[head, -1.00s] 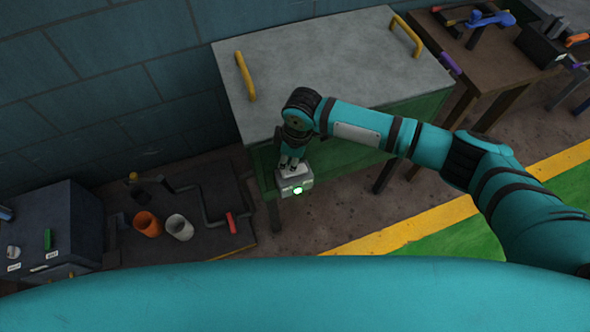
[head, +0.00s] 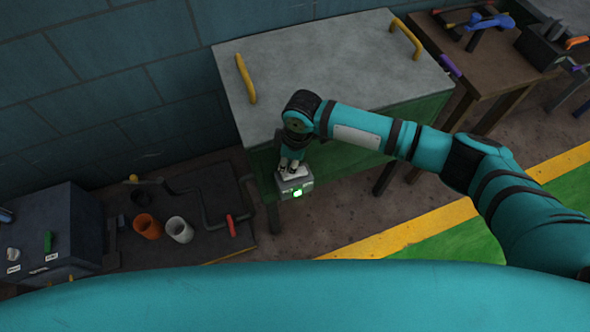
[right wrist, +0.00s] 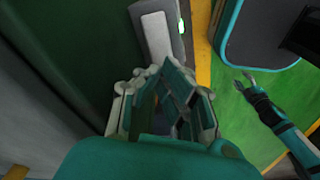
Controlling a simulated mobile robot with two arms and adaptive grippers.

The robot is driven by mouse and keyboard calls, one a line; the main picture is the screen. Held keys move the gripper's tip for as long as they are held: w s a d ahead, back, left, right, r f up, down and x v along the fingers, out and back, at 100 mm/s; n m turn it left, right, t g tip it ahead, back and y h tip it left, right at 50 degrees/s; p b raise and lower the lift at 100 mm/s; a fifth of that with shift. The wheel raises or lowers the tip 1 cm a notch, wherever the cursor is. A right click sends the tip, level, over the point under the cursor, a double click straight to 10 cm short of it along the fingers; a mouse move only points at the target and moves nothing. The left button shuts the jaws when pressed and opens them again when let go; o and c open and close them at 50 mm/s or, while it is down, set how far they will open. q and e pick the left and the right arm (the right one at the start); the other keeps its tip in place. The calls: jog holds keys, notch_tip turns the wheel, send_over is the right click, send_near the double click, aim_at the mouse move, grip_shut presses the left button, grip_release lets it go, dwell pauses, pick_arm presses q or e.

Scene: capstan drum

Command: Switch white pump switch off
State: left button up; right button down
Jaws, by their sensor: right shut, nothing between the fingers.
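The white pump switch (head: 294,173) is a pale plate on a grey box at the green front edge of the bench; a green light (head: 298,194) glows on the box. In the right wrist view the white plate (right wrist: 157,36) shows at the top, with the green light (right wrist: 181,26) at its right. My right gripper (head: 290,168) is shut and empty, pointing down at the switch; whether it touches is unclear. The right wrist view shows its fingers (right wrist: 172,70) just below the plate. My left gripper (right wrist: 244,82) appears there at the right, open and empty, far from the switch.
The grey-topped bench (head: 330,65) has yellow handles. At lower left stand a dark control box (head: 50,225), an orange cup (head: 147,226), a white cup (head: 179,229) and a pipe with a red handle (head: 231,225). A brown tool table (head: 480,65) stands at the right.

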aim_at(288, 174)
jog(key=shift+f+b, duration=0.8)
jog(key=shift+f, duration=0.8)
dwell(0.9)
jog(key=shift+s, duration=0.1)
notch_tip(288, 174, up, 7)
jog(key=p, duration=0.7)
jog(key=shift+p, duration=0.35)
jog(key=shift+a, duration=0.1)
